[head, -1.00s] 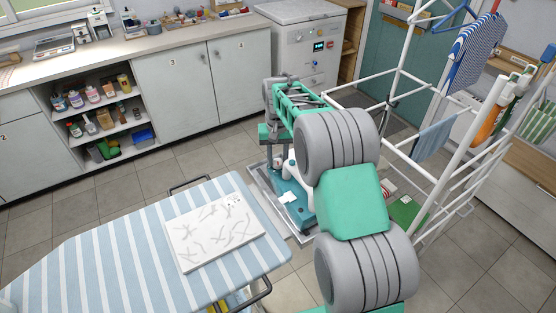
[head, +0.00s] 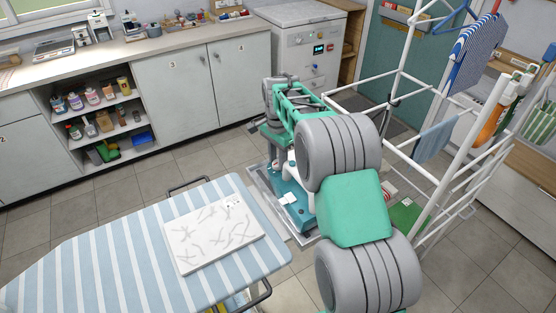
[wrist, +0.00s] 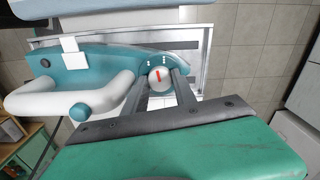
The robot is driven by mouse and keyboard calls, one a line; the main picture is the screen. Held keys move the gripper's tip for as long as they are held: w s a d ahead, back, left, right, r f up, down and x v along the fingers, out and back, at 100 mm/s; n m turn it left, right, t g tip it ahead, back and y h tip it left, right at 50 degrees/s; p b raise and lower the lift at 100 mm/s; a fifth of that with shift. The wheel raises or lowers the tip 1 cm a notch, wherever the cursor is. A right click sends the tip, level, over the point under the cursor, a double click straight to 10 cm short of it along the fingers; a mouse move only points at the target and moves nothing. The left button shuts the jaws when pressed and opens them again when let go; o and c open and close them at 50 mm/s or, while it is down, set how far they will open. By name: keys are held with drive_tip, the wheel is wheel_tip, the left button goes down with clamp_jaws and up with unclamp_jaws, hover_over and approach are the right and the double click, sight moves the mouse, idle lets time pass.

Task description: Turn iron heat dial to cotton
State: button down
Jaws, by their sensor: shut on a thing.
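The iron is teal with a white handle; it shows in the head view (head: 292,203) and the wrist view (wrist: 105,62). It sits on a metal tray (head: 258,187). Its heat dial (wrist: 160,76) is a small white round knob with a red pointer line, which stands near upright in the wrist view. Small white marks lie around the dial; I cannot read them. My gripper (wrist: 160,86) is shut on the dial, one finger on each side. In the head view my arm hides the fingertips and the dial.
A striped ironing board (head: 110,250) with a white marbled slab (head: 212,235) stands at front left. A white drying rack (head: 447,165) with hanging cloths stands close on the right of my arm. A counter with cabinets (head: 172,90) runs along the back.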

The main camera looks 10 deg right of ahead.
drive_tip(key=m, duration=0.4)
drive_tip(key=shift+m, duration=0.4)
idle(0.4)
drive_tip(key=c, duration=1)
unclamp_jaws()
